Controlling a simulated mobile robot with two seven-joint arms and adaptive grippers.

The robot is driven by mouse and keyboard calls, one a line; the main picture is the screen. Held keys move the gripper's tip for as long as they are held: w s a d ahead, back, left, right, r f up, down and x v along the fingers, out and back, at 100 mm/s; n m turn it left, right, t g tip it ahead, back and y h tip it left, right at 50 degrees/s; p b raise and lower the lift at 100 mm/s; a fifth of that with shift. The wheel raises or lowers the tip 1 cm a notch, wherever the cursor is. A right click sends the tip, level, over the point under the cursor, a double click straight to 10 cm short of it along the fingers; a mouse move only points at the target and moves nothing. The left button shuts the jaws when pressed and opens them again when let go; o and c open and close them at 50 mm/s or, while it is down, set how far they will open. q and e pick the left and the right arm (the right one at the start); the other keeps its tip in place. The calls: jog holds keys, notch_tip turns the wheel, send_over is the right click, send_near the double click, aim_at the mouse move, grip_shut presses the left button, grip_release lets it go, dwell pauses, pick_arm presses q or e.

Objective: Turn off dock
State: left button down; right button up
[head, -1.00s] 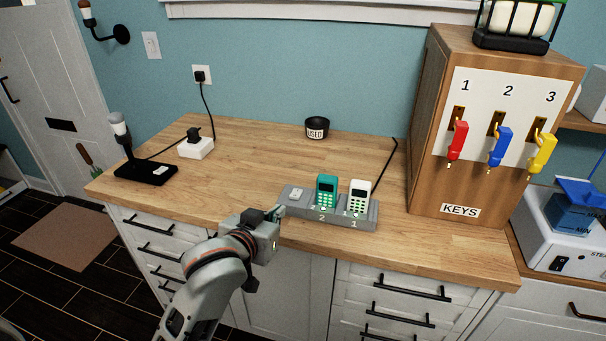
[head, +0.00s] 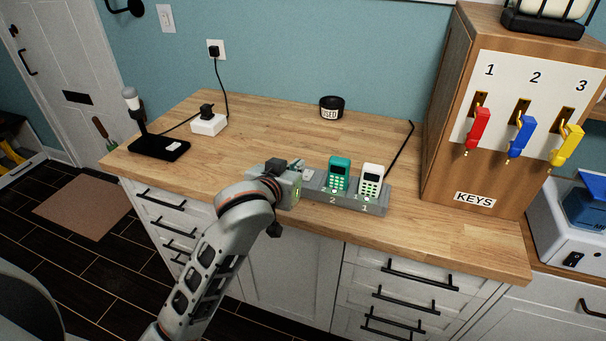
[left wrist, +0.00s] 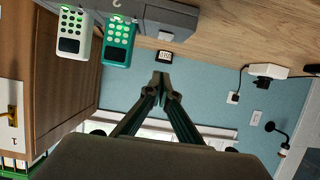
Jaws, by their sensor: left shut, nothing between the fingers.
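The grey dock (head: 345,202) sits near the front edge of the wooden counter, with a green handset (head: 339,174) in slot 2 and a white handset (head: 371,181) in slot 1. A pale switch (head: 308,174) is on the dock's left part. My left gripper (head: 301,167) is shut and empty by the dock's left end, beside the switch, and partly hides that end. In the left wrist view the shut fingertips (left wrist: 162,80) point toward the dock (left wrist: 165,18), which appears upside down with both handsets. I cannot tell whether the fingertips touch the dock. My right gripper is not in view.
A key cabinet (head: 455,150) with red, blue and yellow keys stands right of the dock. A white power box (head: 209,124) and a black lamp base (head: 160,148) are at the left. The counter's middle is clear.

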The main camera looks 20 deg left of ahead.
pick_arm(q)
send_over(307, 174)
jog(key=s, duration=0.3)
jog(key=shift+w+a+f, duration=0.15)
jog(key=shift+w+f, duration=0.05)
jog(key=shift+f, duration=0.75)
notch_tip(307, 174, down, 2)
jog(key=shift+s+f, duration=0.15)
jog(key=shift+f, duration=0.1)
jog(key=shift+s+f, duration=0.1)
jog(key=shift+f, duration=0.7)
